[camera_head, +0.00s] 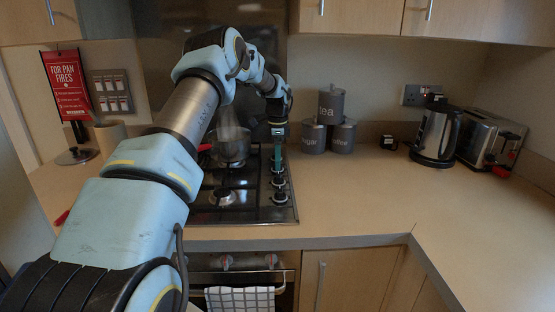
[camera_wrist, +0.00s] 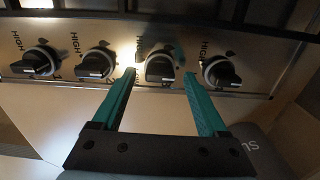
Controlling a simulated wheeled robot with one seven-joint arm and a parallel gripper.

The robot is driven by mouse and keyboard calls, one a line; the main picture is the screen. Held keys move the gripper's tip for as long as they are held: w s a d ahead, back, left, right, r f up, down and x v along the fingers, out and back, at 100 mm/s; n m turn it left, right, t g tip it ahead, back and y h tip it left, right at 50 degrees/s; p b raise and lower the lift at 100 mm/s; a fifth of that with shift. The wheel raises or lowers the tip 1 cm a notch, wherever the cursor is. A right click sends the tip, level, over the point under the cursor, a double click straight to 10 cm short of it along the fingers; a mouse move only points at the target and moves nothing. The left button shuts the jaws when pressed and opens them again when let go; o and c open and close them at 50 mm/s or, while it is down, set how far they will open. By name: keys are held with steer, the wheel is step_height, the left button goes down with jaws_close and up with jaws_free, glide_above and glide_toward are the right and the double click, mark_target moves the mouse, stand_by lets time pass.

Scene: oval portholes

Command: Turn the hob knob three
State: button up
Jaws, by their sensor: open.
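The hob (camera_head: 240,205) has several black knobs in a row along its right side. In the wrist view the row runs across the picture, each knob by a "HIGH" mark. The third knob from the left (camera_wrist: 160,68) lies between the fingertips of my gripper (camera_wrist: 159,75), one green finger on each side. The gripper is open, and I cannot tell whether a finger touches the knob. Knobs show on either side: one at left (camera_wrist: 96,64) and one at right (camera_wrist: 221,70). In the head view my gripper (camera_head: 277,160) points down over the far part of the knob row, hiding some of it.
A pan (camera_head: 231,146) stands on the hob's back burner, left of my gripper. Canisters, among them the tea canister (camera_head: 331,104), stand close behind on the right. A kettle (camera_head: 436,134) and toaster (camera_head: 490,140) are farther right. The front right counter is clear.

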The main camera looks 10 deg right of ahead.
step_height(320, 180, up, 11)
steer(key=b, duration=0.2)
steer(key=shift+b, duration=0.4)
steer(key=shift+f, duration=0.1)
steer(key=s+a+f+n, duration=0.3)
steer(key=s+a+n, duration=0.6)
steer(key=s+a, duration=0.4)
steer(key=s+a+f+n+t, duration=0.1)
steer(key=s+a+f+n, duration=0.2)
steer(key=s+a+n, duration=0.7)
steer(key=s+a, duration=0.4)
steer(key=s, duration=0.6)
steer(key=shift+f+t, duration=0.3)
